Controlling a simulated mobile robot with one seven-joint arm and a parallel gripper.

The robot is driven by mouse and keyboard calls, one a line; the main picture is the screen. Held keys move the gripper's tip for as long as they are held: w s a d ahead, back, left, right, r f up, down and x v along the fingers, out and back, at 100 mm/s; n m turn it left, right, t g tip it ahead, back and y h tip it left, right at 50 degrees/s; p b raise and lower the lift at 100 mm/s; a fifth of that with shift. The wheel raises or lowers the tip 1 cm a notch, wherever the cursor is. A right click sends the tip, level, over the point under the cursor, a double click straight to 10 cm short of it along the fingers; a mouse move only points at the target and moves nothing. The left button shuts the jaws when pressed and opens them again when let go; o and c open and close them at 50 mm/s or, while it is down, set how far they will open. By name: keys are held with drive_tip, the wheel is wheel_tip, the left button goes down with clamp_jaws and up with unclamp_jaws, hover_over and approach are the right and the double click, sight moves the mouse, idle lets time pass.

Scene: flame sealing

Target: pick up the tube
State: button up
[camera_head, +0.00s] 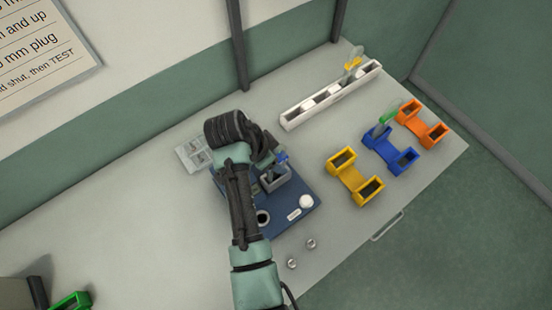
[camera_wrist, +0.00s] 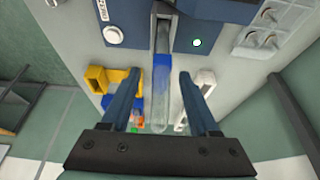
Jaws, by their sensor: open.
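A clear tube (camera_wrist: 161,105) with a blue band stands out from a grey holder on the dark blue station (camera_wrist: 220,8) in the wrist view. My gripper (camera_wrist: 158,76) is open, one finger on each side of the tube, with visible gaps and no clear contact. In the head view, the blue part of the tube (camera_head: 281,157) shows above the station (camera_head: 296,228). My gripper (camera_head: 268,158) is beside it there, its fingers mostly hidden by my wrist.
A long white rack (camera_head: 318,105) holds a yellow-capped tube (camera_head: 353,64). Yellow (camera_head: 354,179), blue (camera_head: 388,150) and orange (camera_head: 424,125) holders stand at the right; a green-capped tube (camera_head: 388,112) stands at the blue one. Two small metal pieces (camera_head: 301,253) lie in front.

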drive_tip(key=shift+x, duration=1.3)
drive_tip(key=shift+c, duration=0.2)
clamp_jaws()
